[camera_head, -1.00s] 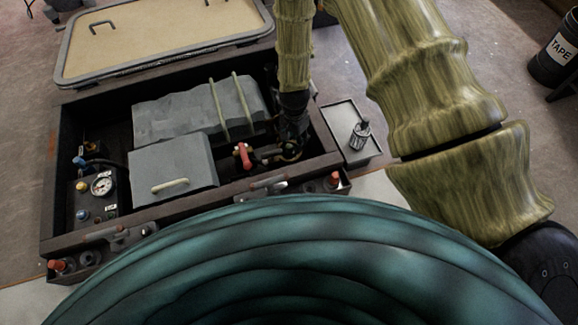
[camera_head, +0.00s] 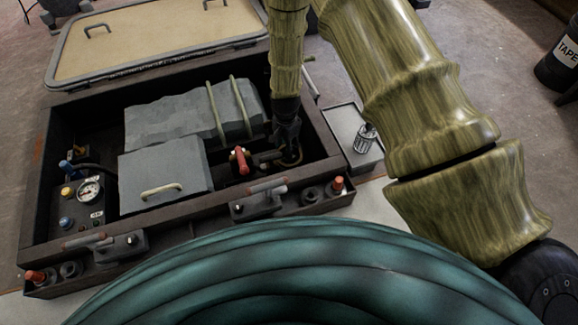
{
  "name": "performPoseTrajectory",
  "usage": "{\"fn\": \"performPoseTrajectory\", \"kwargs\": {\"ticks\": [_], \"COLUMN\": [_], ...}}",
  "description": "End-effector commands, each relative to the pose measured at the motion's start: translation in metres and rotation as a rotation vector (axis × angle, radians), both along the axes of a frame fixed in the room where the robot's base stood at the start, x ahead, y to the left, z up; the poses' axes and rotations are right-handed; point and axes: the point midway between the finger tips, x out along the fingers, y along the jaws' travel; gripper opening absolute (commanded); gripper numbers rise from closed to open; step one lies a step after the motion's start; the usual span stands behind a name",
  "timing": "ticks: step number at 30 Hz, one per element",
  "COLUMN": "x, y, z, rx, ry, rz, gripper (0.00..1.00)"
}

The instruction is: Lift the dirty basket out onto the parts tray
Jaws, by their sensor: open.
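My gripper (camera_head: 287,142) points down into the right end of the dark open box, over a round fitting (camera_head: 290,158) beside a red-handled valve (camera_head: 240,160). It is open, though its dark fingers blend into the shadow there. No basket can be made out inside the fitting; the gripper and shadow hide its inside. The light grey parts tray (camera_head: 344,122) lies just right of the box. A small grey ribbed basket (camera_head: 366,140) with a dark top stands on it; I cannot tell whether it is dirty.
Grey blocks (camera_head: 167,175), one strapped, fill the box's middle. A gauge panel (camera_head: 88,188) is at its left. The box's front edge has latches (camera_head: 258,201) and orange-capped posts. A tan hatch lid (camera_head: 150,42) lies behind.

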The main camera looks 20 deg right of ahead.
Motion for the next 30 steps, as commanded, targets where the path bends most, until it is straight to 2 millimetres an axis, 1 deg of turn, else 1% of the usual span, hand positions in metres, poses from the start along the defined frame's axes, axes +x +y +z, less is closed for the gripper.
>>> {"fn": "performPoseTrajectory", "kwargs": {"ticks": [5,13,15,18,26,27,29,30], "x": [0.001,0.006,0.005,0.006,0.006,0.006,0.006,0.006], "y": [-0.002,-0.01,-0.009,-0.009,-0.009,-0.009,-0.009,-0.009], "z": [-0.008,-0.035,-0.044,-0.051,-0.051,-0.051,-0.051,-0.051], "rx": [0.0,0.0,0.0,0.0,0.0,0.0,0.0,0.0], "ry": [-0.001,-0.001,0.0,0.0,-0.001,-0.001,-0.001,-0.001], "rz": [0.0,0.0,-0.001,0.0,0.0,0.0,0.0,0.0], "gripper": [0.46,0.46,0.46,0.46,0.46,0.45,0.34,0.26]}}
